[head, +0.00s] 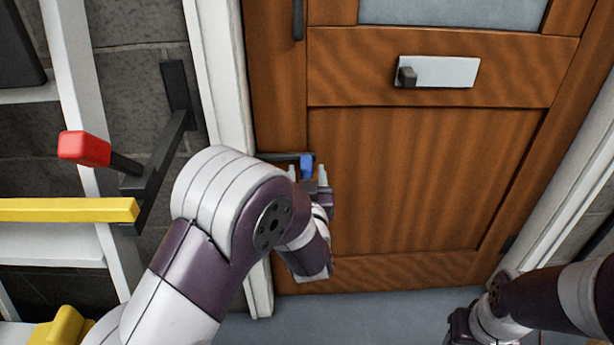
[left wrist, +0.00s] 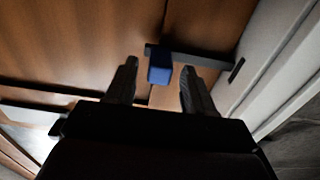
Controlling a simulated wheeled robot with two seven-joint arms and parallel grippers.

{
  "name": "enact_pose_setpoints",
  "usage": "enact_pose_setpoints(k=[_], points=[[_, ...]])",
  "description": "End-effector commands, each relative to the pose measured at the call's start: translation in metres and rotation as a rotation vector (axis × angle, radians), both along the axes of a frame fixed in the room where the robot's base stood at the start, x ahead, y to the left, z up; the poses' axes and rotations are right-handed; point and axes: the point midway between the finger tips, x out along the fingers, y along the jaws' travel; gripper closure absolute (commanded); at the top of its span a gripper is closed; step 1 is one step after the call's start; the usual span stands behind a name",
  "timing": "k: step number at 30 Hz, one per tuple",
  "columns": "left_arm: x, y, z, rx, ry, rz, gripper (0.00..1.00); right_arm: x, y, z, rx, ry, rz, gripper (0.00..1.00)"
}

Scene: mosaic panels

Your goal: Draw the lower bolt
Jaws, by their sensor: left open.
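The lower bolt is a dark bar (head: 280,157) low on the left side of the wooden door (head: 400,180), with a blue knob (head: 307,165) at its right end. In the left wrist view the blue knob (left wrist: 160,70) sits between and slightly beyond the two fingertips, and the bar (left wrist: 210,60) runs right toward the white frame. My left gripper (head: 308,175) is open around the knob's near side; contact cannot be told. It also shows in the left wrist view (left wrist: 158,80). My right gripper (head: 462,325) is at the lower right, away from the door, its fingers unclear.
The white door frame (head: 225,80) stands just left of the bolt. A dark bracket with a red-ended handle (head: 84,148) and a yellow bar (head: 70,210) is at the left. A plate with a dark knob (head: 437,72) is higher on the door. Grey floor (head: 380,315) is clear below.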

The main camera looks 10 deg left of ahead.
Motion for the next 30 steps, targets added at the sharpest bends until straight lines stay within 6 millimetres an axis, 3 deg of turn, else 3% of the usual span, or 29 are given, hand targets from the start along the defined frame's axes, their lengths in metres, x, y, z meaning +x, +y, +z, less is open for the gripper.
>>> enact_pose_setpoints(k=[6, 15, 20, 25, 30], points=[[0.021, 0.006, -0.001, 0.000, 0.001, -0.001, 0.47, 0.000, 0.000, -0.010, 0.000, 0.000, 0.000, 0.57], [0.024, 0.006, 0.000, 0.000, 0.001, -0.002, 0.47, 0.000, 0.000, -0.009, 0.000, 0.000, 0.000, 0.57], [0.024, 0.006, 0.000, -0.001, 0.002, -0.002, 0.99, 0.000, 0.000, -0.009, 0.000, 0.000, 0.000, 0.57], [0.025, 0.003, 0.001, -0.001, 0.002, -0.003, 1.00, 0.000, 0.000, -0.007, 0.000, 0.000, 0.000, 0.57], [0.034, -0.027, 0.004, -0.001, 0.002, -0.006, 1.00, 0.000, 0.000, 0.005, 0.000, 0.000, 0.000, 0.57]])
